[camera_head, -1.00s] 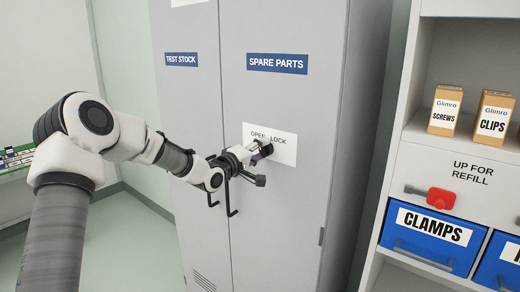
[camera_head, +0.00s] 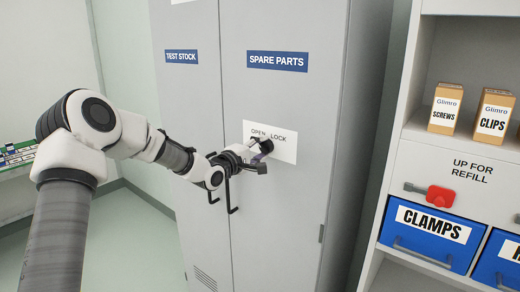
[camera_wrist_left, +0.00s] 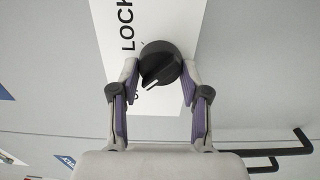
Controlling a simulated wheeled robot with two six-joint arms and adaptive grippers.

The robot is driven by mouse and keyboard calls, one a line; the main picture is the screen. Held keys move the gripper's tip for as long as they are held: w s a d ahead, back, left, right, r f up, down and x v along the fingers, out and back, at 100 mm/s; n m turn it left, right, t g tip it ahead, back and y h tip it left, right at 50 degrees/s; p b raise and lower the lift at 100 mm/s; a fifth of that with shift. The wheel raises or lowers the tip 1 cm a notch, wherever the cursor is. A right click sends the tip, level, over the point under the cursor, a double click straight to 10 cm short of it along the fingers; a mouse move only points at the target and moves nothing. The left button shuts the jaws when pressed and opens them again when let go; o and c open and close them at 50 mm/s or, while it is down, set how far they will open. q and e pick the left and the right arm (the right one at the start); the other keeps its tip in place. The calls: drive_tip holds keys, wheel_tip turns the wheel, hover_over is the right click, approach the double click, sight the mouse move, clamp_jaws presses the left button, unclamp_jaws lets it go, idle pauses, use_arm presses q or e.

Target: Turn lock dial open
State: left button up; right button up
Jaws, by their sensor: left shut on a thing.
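The lock dial (camera_wrist_left: 161,62) is a round black knob with a white mark, on a white OPEN/LOCK label (camera_head: 284,146) on the grey cabinet's SPARE PARTS door. In the wrist view the label is turned sideways, LOCK above, and the mark points down and left, toward the partly hidden OPEN end. My left gripper (camera_wrist_left: 160,72) is shut on the dial, one finger on each side. In the head view the left gripper (camera_head: 263,153) is at the label and hides most of the dial. My right gripper is not in view.
Black door handles (camera_head: 233,196) stick out just below my left wrist. The neighbouring door carries a TEST STOCK sign (camera_head: 181,57). At right, a shelf unit holds small boxes (camera_head: 446,108), a red-handled part (camera_head: 440,197) and blue bins (camera_head: 427,233).

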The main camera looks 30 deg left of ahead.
use_arm(q)
drive_tip(key=o, duration=1.1)
drive_tip(key=shift+w, duration=0.1)
drive_tip(key=s, duration=0.8)
drive_tip(key=s+a, duration=0.1)
drive_tip(key=s, duration=0.3)
